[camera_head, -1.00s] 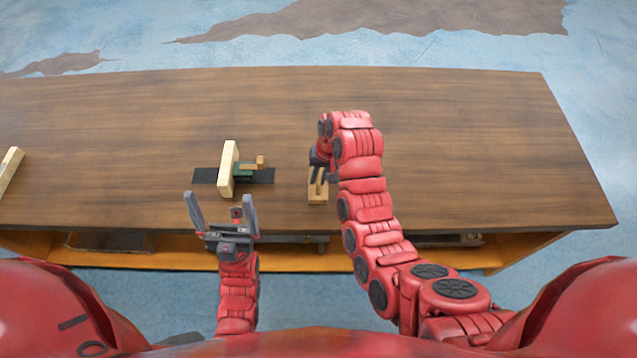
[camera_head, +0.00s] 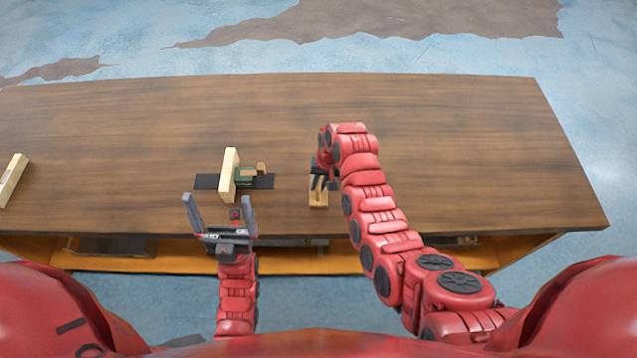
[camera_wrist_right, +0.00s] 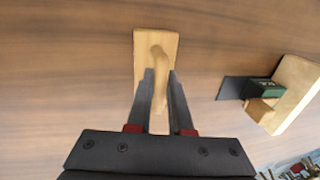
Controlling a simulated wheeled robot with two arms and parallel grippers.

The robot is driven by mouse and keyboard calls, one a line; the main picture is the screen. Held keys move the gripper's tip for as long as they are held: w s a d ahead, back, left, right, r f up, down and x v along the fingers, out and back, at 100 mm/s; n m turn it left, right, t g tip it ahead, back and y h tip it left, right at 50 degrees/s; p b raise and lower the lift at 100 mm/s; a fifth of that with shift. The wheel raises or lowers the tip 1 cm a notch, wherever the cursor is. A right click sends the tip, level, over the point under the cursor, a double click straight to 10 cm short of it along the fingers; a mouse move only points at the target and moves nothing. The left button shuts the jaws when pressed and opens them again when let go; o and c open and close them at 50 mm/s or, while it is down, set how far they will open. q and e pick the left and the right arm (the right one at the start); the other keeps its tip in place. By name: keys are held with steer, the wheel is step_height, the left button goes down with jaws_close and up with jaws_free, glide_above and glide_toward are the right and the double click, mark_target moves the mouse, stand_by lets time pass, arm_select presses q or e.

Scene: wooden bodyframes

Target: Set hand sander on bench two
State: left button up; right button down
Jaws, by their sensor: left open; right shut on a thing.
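The hand sander is a pale wooden block with a curved handle. In the head view, the hand sander (camera_head: 318,202) is near the front middle of the brown wooden bench top (camera_head: 450,150). My right gripper (camera_head: 320,184) is shut on it from above. In the right wrist view, the fingers of my right gripper (camera_wrist_right: 161,78) close around the handle of the hand sander (camera_wrist_right: 143,45), with its flat base beyond. Whether the base touches the bench or hangs just above it, I cannot tell. My left gripper (camera_head: 220,217) is open and empty at the bench's front edge.
Left of the sander, an upright pale board (camera_head: 229,172) stands on a black strip (camera_head: 206,182), with a green-and-wood block (camera_head: 246,174) beside it. Another pale wooden piece (camera_head: 12,178) lies at the far left. The bench's right and back areas are clear.

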steer(key=c, duration=0.8)
jaws_free()
